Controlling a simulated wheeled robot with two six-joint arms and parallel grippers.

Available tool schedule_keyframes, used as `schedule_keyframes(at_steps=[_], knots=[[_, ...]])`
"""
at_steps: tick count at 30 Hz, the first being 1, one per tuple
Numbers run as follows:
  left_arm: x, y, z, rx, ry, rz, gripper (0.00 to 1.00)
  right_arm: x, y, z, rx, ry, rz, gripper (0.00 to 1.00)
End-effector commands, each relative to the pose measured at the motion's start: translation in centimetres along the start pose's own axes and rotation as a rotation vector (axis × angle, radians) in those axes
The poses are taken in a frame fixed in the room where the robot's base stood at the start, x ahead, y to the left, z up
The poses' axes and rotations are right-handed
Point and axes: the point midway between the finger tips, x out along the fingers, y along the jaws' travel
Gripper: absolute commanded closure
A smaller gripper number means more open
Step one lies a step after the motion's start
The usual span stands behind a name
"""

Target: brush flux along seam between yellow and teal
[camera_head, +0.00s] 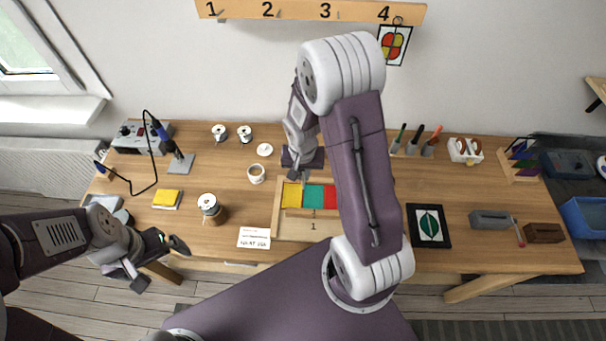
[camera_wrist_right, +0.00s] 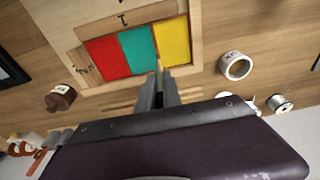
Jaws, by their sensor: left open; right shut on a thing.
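The yellow glass piece (camera_head: 292,195), the teal piece (camera_head: 314,197) and the red piece (camera_head: 331,198) lie side by side in a wooden frame (camera_head: 277,208). In the right wrist view, the yellow (camera_wrist_right: 173,41) and teal (camera_wrist_right: 138,48) pieces meet along a straight seam. My right gripper (camera_wrist_right: 160,82) is shut on a thin tool, seemingly the flux brush (camera_wrist_right: 159,64). Its tip is at the seam's lower end in that view; I cannot tell whether it touches. Most of the brush is hidden by the fingers. My left gripper (camera_head: 160,257) is open and empty, near the table's front left edge.
A cup (camera_head: 256,173), solder spools (camera_head: 220,132) and a tin with a spool (camera_head: 209,208) stand left of the frame. A soldering station (camera_head: 138,136) is at the back left. A dark leaf panel (camera_head: 428,226) lies right. A brown bottle (camera_wrist_right: 61,97) stands near the frame.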

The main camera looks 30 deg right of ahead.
Motion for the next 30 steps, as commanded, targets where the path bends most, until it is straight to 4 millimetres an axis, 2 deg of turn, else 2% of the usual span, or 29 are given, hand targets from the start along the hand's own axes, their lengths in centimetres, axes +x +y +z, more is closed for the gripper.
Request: schedule_keyframes(at_steps=[30], knots=[[-1.1, 0.0, -0.1, 0.000, 0.000, 0.000, 0.00, 0.3, 0.0, -2.5, 0.001, 0.000, 0.000, 1.00]])
